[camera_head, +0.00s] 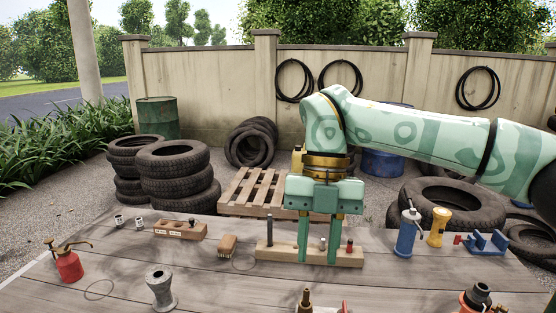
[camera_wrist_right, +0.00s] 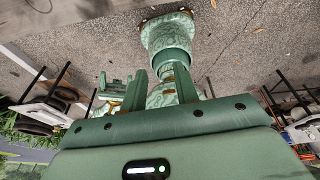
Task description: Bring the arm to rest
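My right gripper (camera_head: 318,262) hangs in the middle of the head view with its fingers pointing down. Its two green fingers are apart, with nothing held between them. In the head view the fingers overlap the wooden block with pegs (camera_head: 280,252) on the cart top (camera_head: 215,285). The right wrist view shows both fingers (camera_wrist_right: 161,82) apart, with paved ground and green parts of my own body beyond, and no block between them. My left gripper is not in the head view. A small green shape at the left of the wrist view may be it, too small to read.
On the cart stand a red oil can (camera_head: 68,265), grey fitting (camera_head: 161,290), brush (camera_head: 227,245), wooden block (camera_head: 180,230), blue bottle (camera_head: 407,235), yellow piece (camera_head: 438,227) and blue holder (camera_head: 487,243). A pallet (camera_head: 262,190) and stacked tyres (camera_head: 178,175) lie behind.

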